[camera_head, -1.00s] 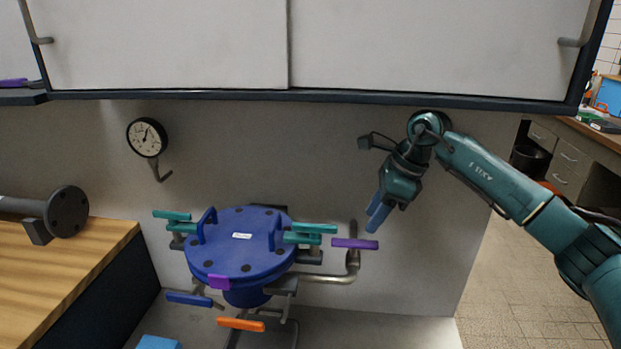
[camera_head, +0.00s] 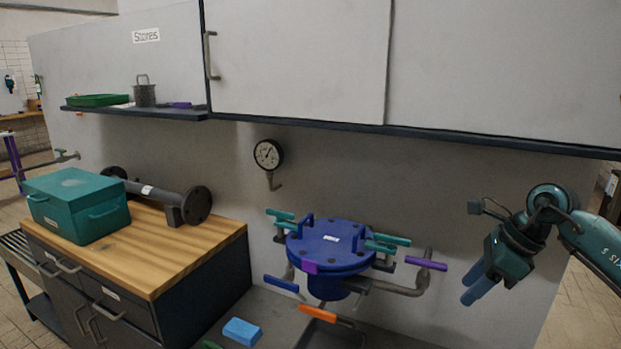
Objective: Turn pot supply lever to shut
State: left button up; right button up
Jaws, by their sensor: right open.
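A blue round pot (camera_head: 330,250) with a lid, two lid handles and teal clamps stands against the grey back panel. A purple lever (camera_head: 426,263) sits on the pipe at its right. A blue lever (camera_head: 281,284) is at the pot's lower left and an orange lever (camera_head: 317,313) below its front. I cannot tell from any label which is the pot supply lever. My right gripper (camera_head: 475,291) is open and empty, fingers pointing down-left, to the right of the purple lever and apart from it. My left gripper is not in view.
A wooden-topped cabinet (camera_head: 222,246) at left bears a teal box (camera_head: 78,205) and a flanged pipe (camera_head: 150,191). A gauge (camera_head: 268,154) hangs behind the pot. White cupboards (camera_head: 300,60) overhang the bench. A light blue block (camera_head: 243,331) lies at the front.

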jog(key=s+a+f+m+t+y, duration=0.1)
jog(key=s+a+m+t+y, duration=0.1)
jog(key=a+m+y, duration=0.45)
jog(key=s+a+f+m+t+y+p, duration=0.1)
jog(key=s+a+f+m+y, duration=0.15)
jog(key=a, duration=0.65)
jog(key=s+a+f+m+t+y, duration=0.1)
jog(key=s+a+m+t+y, duration=0.15)
jog(key=a+y, duration=0.4)
jog(key=s+d+f+m+t+h, duration=0.1)
jog(key=s+f+m+h, duration=0.4)
jog(key=m, duration=0.6)
jog(key=s+d+f+m+t+h, duration=0.1)
jog(key=s+d+f+m+h, duration=0.2)
jog(key=f+m, duration=0.6)
jog(key=s+d+f+m+t+h, duration=0.1)
jog(key=s+d+f+m+h, duration=0.2)
jog(key=s+f+m+h, duration=0.4)
jog(key=s+m+h+p, duration=0.1)
jog(key=m+h, duration=0.1)
jog(key=m, duration=0.5)
jog(key=shift+f, duration=0.15)
